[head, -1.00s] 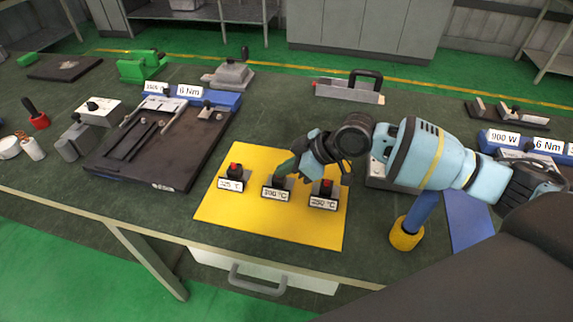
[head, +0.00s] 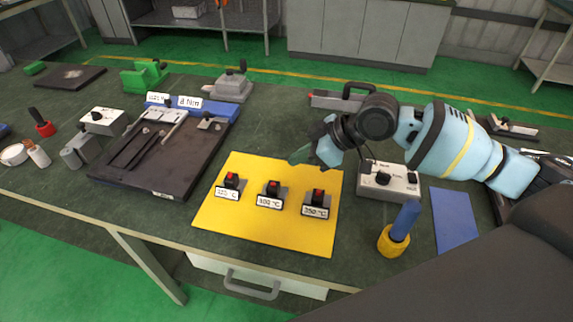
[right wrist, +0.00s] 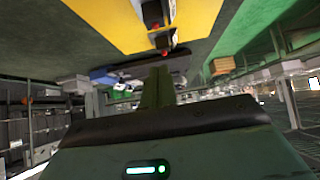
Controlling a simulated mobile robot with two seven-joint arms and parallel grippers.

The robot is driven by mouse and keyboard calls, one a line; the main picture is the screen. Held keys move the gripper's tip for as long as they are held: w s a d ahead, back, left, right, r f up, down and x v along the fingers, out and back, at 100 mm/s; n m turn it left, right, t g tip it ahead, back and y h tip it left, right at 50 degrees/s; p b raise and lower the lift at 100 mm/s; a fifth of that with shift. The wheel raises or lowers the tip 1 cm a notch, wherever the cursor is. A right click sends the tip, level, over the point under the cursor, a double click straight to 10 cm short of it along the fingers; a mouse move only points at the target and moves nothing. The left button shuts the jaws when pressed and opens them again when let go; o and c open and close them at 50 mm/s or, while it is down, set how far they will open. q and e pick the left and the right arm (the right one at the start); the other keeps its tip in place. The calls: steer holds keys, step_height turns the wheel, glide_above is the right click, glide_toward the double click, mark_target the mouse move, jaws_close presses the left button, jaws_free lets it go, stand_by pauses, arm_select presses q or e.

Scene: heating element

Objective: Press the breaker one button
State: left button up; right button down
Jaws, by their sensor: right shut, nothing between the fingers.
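Three small breakers with red buttons stand in a row on the yellow mat (head: 240,235): a left one (head: 231,180), a middle one (head: 273,189) labelled 300 °C and a right one (head: 318,199). The frames do not show which is breaker one. Whether any button is pressed is too small to tell. My right gripper (head: 296,158) is shut and empty, above the mat's far edge and behind the breakers, apart from them. Its shut fingers (right wrist: 158,88) also show in the right wrist view, with breakers beyond them near the top. My left gripper is not in view.
A grey box with a black knob (head: 383,179) stands right of the mat. A blue-handled tool with a yellow base (head: 392,240) stands in front of it, beside a blue mat (head: 455,220). A dark fixture plate (head: 150,165) lies left of the yellow mat.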

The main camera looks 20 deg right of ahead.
steer(key=v, duration=0.3)
steer(key=shift+r, duration=0.15)
steer(key=shift+d, duration=0.1)
stand_by(0.4)
